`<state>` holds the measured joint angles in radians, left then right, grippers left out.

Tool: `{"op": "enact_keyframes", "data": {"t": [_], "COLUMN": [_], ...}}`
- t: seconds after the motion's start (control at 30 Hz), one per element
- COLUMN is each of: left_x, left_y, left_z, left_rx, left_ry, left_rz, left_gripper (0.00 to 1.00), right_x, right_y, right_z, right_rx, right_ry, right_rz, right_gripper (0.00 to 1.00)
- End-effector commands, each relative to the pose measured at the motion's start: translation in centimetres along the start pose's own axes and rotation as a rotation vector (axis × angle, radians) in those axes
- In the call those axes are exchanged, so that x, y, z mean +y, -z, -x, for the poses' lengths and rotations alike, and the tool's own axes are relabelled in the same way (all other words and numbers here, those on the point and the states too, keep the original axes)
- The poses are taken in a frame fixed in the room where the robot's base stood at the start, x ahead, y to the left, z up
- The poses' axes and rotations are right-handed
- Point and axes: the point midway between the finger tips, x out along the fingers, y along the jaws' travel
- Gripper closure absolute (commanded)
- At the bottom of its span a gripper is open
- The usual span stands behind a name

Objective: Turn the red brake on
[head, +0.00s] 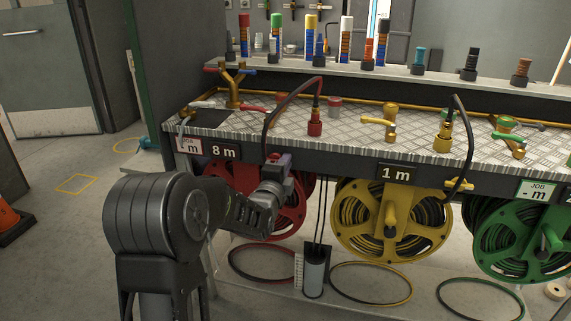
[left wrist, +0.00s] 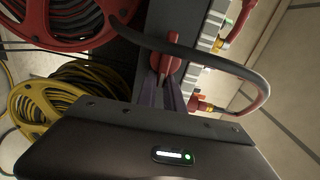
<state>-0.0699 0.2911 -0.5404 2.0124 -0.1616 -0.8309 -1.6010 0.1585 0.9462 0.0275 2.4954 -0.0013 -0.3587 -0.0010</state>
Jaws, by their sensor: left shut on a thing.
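The red hose reel (head: 238,190) hangs under the bench at the left, partly hidden behind my left arm. It also shows in the left wrist view (left wrist: 85,22). My left gripper (head: 279,162) is at the bench's front edge, above the right part of this reel. In the left wrist view its two fingers (left wrist: 165,90) are shut on a red lever-like part, which I take as the red brake (left wrist: 172,67). In the head view the gripper mostly hides this part. Its exact setting cannot be told. My right gripper is not in view.
A black hose (head: 267,118) arches from the bench top down close beside my left gripper. The yellow reel (head: 345,240) and green reel (head: 488,255) hang to the right. Rings lie on the floor below.

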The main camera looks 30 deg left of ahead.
Motion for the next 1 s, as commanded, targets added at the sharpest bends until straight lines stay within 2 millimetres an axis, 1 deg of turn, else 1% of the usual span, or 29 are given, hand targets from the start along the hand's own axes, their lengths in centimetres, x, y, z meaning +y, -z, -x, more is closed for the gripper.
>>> {"op": "enact_keyframes", "data": {"t": [0.03,0.2,0.57,0.6,0.9,1.0], "left_x": [0.69,0.7,0.6,0.59,0.35,0.28], "left_y": [-0.76,-0.84,-0.93,-0.94,-0.82,-0.65], "left_z": [0.16,0.15,0.14,0.14,0.09,0.06], "left_rx": [-0.014,-0.016,-0.017,-0.017,-0.015,-0.012], "left_ry": [-0.014,-0.013,-0.011,-0.01,-0.005,-0.004], "left_rz": [-0.013,-0.041,-0.045,-0.045,-0.044,-0.044], "left_gripper": [1.0,1.0,1.0,0.86,0.61,0.61], "right_x": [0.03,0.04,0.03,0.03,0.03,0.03], "right_y": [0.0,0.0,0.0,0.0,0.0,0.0], "right_z": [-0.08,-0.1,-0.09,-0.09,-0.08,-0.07], "right_rx": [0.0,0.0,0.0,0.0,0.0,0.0], "right_ry": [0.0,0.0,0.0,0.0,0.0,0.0], "right_rz": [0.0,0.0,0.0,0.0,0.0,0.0], "right_gripper": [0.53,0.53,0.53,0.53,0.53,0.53]}}
